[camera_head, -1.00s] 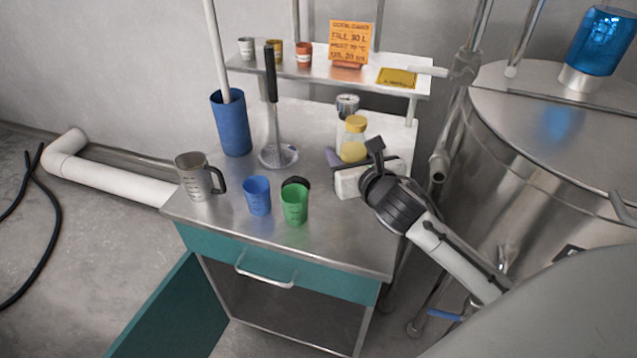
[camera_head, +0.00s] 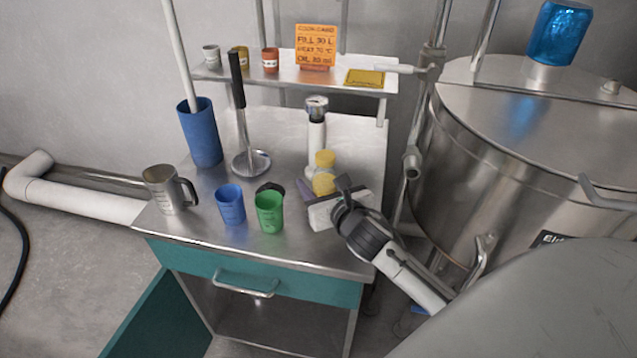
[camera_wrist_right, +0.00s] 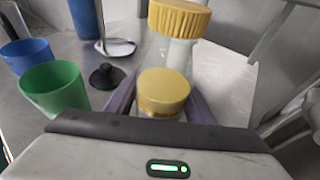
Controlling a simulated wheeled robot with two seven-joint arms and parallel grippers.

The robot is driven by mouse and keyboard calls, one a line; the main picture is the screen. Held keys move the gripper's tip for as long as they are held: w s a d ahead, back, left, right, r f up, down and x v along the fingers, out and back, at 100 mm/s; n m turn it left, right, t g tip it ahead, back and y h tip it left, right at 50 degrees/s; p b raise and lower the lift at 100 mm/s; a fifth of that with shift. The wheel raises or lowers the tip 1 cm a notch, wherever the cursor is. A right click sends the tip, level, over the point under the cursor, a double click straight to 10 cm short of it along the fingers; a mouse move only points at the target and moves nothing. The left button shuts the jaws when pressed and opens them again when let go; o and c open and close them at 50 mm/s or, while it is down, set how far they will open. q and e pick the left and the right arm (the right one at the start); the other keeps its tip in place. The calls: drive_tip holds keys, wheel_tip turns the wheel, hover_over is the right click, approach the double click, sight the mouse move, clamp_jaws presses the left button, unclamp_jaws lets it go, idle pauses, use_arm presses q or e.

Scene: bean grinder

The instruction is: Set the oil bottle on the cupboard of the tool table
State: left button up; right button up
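The oil bottle (camera_head: 324,175) has a yellow ribbed cap, a clear upper part and yellow oil below. It is upright over the right part of the steel tool table (camera_head: 213,218). My right gripper (camera_head: 317,188) has its purple fingers on both sides of the bottle's lower part, as the right wrist view (camera_wrist_right: 163,105) also shows. I cannot tell whether the bottle's base touches the tabletop. The table's cupboard has a teal drawer (camera_head: 260,285) above an open space, and its teal door (camera_head: 160,318) stands open at the lower left. My left gripper is not in view.
Green (camera_head: 269,212) and blue (camera_head: 230,205) cups stand left of the gripper, with a steel jug (camera_head: 165,190) further left. A steel vat (camera_head: 510,160) is at the right.

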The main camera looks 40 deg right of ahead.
drive_tip(key=shift+o, duration=1)
